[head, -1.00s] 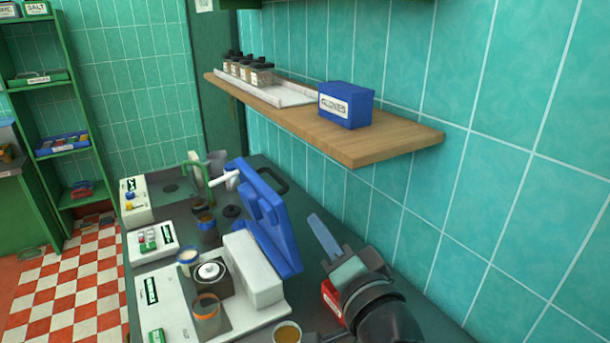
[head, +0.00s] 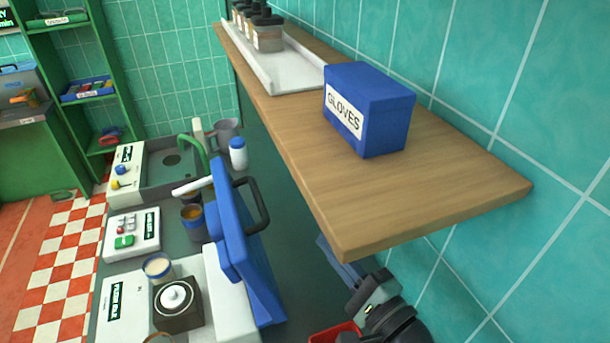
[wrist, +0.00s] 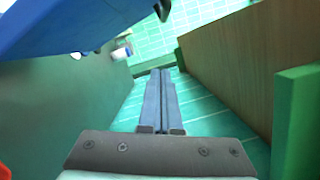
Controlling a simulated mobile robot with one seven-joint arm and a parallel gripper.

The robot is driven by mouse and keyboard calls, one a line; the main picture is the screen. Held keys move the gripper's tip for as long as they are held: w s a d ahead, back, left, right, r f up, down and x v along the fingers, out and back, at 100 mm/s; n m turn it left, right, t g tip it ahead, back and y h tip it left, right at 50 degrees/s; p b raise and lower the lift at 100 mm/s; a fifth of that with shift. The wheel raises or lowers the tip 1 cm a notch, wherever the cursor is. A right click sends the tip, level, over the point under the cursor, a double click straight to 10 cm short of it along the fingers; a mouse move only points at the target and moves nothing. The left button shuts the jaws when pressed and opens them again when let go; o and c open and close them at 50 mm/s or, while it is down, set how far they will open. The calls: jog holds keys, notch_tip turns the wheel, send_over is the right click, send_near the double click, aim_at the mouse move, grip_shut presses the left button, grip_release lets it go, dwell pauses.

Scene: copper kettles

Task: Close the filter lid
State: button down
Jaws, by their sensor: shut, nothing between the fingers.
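The blue filter lid (head: 243,255) stands raised on edge, tilted, at the right side of the white filter unit (head: 228,300), with a dark loop handle (head: 259,208) on its right. The lid also fills the upper left of the wrist view (wrist: 80,22). My gripper (head: 324,242) is right of the lid, under the shelf's front edge and close to the tiled wall. Its two blue fingers lie together in the wrist view (wrist: 160,76), with nothing held. I see no contact with the lid.
A wooden shelf (head: 400,205) overhangs my gripper and carries a blue gloves box (head: 370,110) and a white tray (head: 290,75). A red object (head: 335,334) lies beside my wrist. Cups and control panels stand left of the lid.

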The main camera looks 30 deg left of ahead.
jog(key=w+a+r+p, duration=0.1)
jog(key=a+r+p, duration=0.2)
jog(key=a, duration=0.8)
jog(key=shift+w+p, duration=0.3)
jog(key=shift+p, duration=0.65)
jog(key=shift+s+a, duration=0.1)
jog(key=shift+a, duration=0.1)
